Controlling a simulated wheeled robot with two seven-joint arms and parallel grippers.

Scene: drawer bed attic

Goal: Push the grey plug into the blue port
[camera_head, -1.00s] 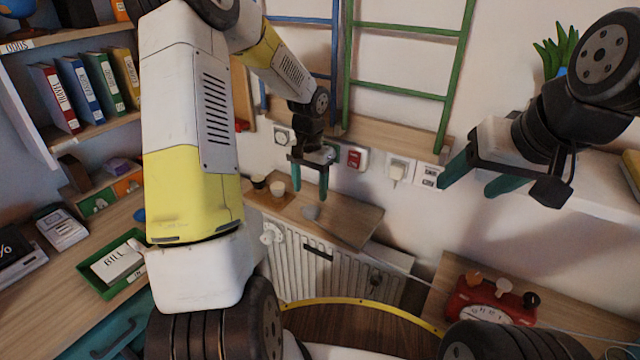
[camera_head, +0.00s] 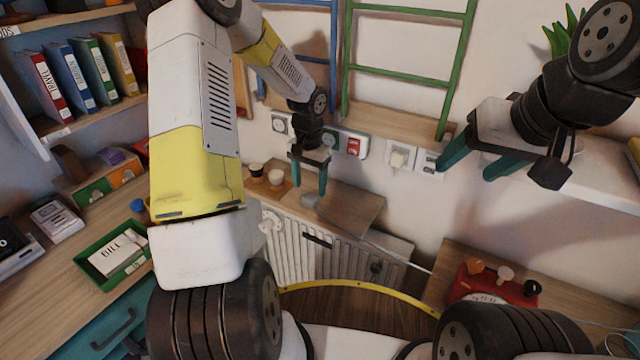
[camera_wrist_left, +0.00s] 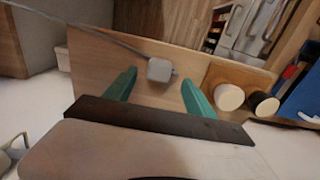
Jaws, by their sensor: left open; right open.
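The grey plug (camera_head: 310,200) lies on the wooden shelf above the radiator; its small grey block (camera_wrist_left: 160,69) and grey cord show in the left wrist view. My left gripper (camera_head: 309,186) is open and points down just above the plug. In the left wrist view its teal fingers (camera_wrist_left: 160,82) are spread, with the plug seen between and slightly beyond their tips; I cannot tell that they touch it. My right gripper (camera_head: 472,165) is open and empty at the right, away from the plug. I cannot make out the blue port; my left gripper covers part of the socket strip.
On the wall are a round dial socket (camera_head: 281,123), a red switch (camera_head: 353,146) and a white plug in a socket (camera_head: 399,158). Two cups (camera_head: 276,177) stand left of the plug. The radiator (camera_head: 300,250) is below. A red box with knobs (camera_head: 495,285) stands at right.

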